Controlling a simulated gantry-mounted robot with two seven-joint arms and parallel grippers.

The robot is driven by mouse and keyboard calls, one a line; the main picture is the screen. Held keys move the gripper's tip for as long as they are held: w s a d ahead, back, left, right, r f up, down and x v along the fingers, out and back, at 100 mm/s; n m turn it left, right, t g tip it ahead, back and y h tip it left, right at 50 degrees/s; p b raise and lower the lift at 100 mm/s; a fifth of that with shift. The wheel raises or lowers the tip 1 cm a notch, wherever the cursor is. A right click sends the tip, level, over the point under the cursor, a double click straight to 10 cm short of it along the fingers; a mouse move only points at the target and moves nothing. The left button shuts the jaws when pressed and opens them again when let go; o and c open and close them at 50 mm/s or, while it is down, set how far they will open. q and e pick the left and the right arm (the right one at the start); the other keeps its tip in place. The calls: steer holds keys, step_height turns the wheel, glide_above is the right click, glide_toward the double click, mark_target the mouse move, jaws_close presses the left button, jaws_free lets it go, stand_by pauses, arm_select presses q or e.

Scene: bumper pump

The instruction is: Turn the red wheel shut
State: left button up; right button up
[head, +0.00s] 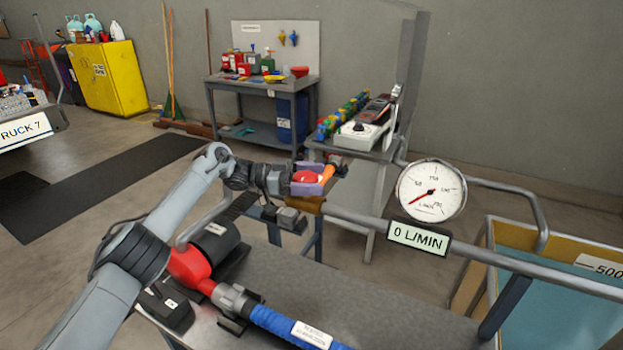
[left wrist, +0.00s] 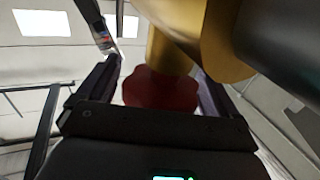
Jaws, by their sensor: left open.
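The red wheel (head: 306,177) sits by the brass-coloured valve body (head: 310,204) at the left end of the grey pipe. My left gripper (head: 311,172) is at the wheel, with its fingers spread to either side of it. In the left wrist view, the dark red wheel (left wrist: 160,88) lies between the two open fingers of the left gripper (left wrist: 157,80), with the brass body (left wrist: 168,50) beyond it. I cannot tell whether the fingers touch the wheel. My right gripper is not in view.
A round gauge (head: 431,190) stands on the pipe, its needle at the low end. The display (head: 419,238) below reads 0 L/MIN. A red pump part (head: 188,268) and a blue hose (head: 275,322) lie on the grey bench (head: 370,300). An open tank (head: 570,300) stands at right.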

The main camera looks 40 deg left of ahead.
arm_select(q)
steer(key=shift+a, duration=0.1)
steer(key=p+v, duration=0.1)
steer(key=v, duration=0.9)
steer(key=shift+s+a, duration=0.15)
steer(key=shift+a, duration=0.1)
